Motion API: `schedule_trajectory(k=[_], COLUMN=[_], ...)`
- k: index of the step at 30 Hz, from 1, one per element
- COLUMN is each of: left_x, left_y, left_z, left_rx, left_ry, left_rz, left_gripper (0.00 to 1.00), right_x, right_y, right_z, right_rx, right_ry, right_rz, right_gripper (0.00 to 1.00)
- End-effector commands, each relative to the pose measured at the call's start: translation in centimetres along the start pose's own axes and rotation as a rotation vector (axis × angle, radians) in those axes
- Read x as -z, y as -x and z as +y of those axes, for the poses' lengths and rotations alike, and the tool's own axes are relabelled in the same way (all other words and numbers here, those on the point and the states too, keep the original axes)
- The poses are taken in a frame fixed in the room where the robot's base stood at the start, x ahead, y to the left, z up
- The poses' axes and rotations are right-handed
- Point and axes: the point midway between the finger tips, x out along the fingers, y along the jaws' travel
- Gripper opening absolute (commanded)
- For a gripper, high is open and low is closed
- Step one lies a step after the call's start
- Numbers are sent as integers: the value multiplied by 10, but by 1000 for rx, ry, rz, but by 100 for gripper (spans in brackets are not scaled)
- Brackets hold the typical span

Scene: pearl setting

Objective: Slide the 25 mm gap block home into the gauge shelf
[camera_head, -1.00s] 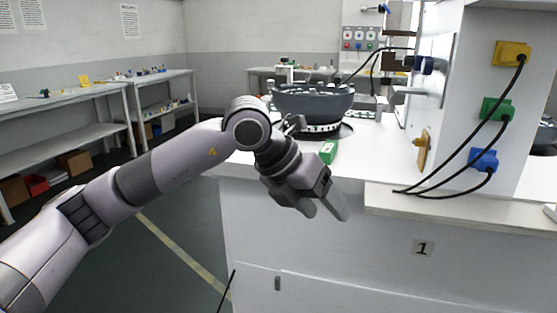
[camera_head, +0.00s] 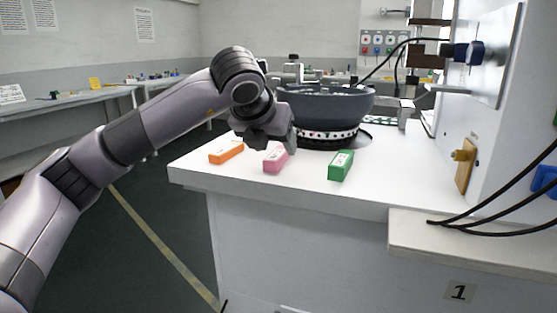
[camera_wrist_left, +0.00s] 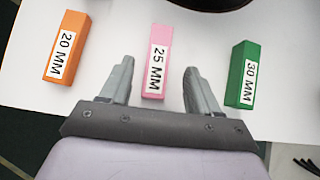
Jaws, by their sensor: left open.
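The pink block labelled 25 MM (camera_wrist_left: 157,62) lies on the white bench top. In the head view the pink block (camera_head: 275,161) lies between an orange and a green block. My left gripper (camera_wrist_left: 160,78) is open, with a finger on either side of the near end of the pink block in the wrist view. In the head view the left gripper (camera_head: 272,140) is just above and behind the block; whether it touches cannot be told. No gauge shelf can be made out for certain. My right gripper is not in view.
An orange 20 MM block (camera_wrist_left: 66,47) is on the left and a green 30 MM block (camera_wrist_left: 241,73) on the right. A dark round bowl (camera_head: 330,103) stands behind. Black cables (camera_head: 490,222) hang at the right. The front strip of bench top is clear.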

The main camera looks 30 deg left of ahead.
Motion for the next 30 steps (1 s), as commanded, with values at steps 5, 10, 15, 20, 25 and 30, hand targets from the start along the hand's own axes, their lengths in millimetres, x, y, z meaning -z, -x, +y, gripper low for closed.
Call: schedule_trajectory(k=[5, 10, 15, 20, 25, 30], left_x=[2, 2, 2, 2, 1, 0], left_y=[-27, -34, -34, -34, -34, -32], left_z=[3, 3, 3, 3, 3, 3], left_rx=[-1, 1, 1, 1, 2, 2], left_ry=[0, 0, 0, 0, 0, 0], left_rz=[4, 3, 2, 3, 2, 1], left_gripper=[62, 62, 58, 6, 4, 4], right_x=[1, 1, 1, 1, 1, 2], right_y=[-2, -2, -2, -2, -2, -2], right_z=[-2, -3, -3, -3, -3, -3], right_rx=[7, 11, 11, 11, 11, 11], right_ry=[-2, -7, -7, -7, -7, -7], right_rz=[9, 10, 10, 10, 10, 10], right_gripper=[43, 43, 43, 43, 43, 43])
